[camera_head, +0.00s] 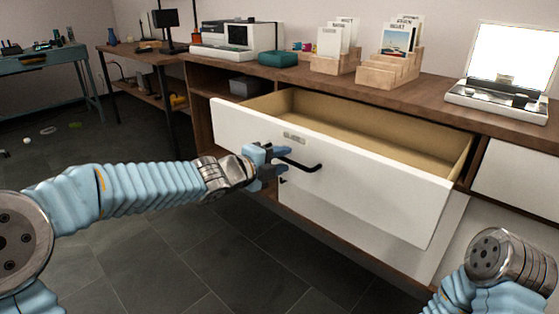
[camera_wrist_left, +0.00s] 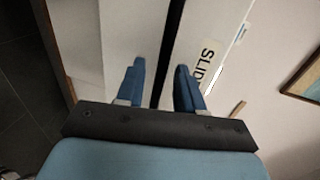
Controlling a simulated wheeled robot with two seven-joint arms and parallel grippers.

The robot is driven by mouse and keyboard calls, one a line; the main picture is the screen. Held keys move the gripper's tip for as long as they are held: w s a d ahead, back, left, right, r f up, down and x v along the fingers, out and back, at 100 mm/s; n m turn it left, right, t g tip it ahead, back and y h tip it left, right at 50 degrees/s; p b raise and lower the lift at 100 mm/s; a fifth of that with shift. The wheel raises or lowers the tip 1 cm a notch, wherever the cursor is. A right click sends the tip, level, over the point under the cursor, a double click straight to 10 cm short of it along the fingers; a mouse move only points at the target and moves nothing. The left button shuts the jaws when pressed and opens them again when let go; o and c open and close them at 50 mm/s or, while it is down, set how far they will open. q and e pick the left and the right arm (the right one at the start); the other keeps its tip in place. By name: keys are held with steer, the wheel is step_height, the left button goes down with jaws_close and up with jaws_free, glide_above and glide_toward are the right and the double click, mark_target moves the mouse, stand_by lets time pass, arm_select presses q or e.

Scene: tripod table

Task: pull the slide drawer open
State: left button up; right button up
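The slide drawer (camera_head: 370,175) has a white front and stands pulled out of the wooden cabinet, its tan inside (camera_head: 375,125) showing and empty where visible. Its black bar handle (camera_head: 308,167) also shows in the left wrist view (camera_wrist_left: 170,55), running between the blue fingers. A "SLID…" label (camera_wrist_left: 208,62) is beside it, partly covered by a finger. My left gripper (camera_head: 277,163) is at the handle's left end. Its fingers (camera_wrist_left: 160,85) are apart, with gaps visible beside the bar. My right gripper is out of view; only part of that arm shows at lower right.
The cabinet top (camera_head: 345,80) holds an old computer (camera_head: 242,38), a teal box (camera_head: 278,59), wooden card holders (camera_head: 390,75) and a laptop-like device (camera_head: 505,75) with a bright screen. A closed white front (camera_head: 515,180) is at right. Dark tiled floor (camera_head: 230,250) lies open before the cabinet.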

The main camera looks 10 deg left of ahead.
arm_select(q)
steer(key=p+v, duration=0.3)
steer(key=v, duration=1.1)
steer(key=shift+w, duration=0.1)
step_height(320, 180, down, 27)
steer(key=s+d+n+g+y+p, duration=0.25)
steer(key=n+g+p, duration=0.25)
steer(key=n, duration=1.2)
steer(key=s+d+f+n+g+y+p, duration=0.1)
steer(key=s+f+n+g+y, duration=0.1)
steer(key=s+f+n+g, duration=0.4)
steer(key=s+f+n, duration=0.4)
steer(key=s+f, duration=0.5)
steer(key=s, duration=0.2)
steer(key=shift+s+d+f+g+y+p, duration=0.3)
steer(key=shift+s+d+g+y, duration=0.05)
steer(key=shift+g, duration=0.05)
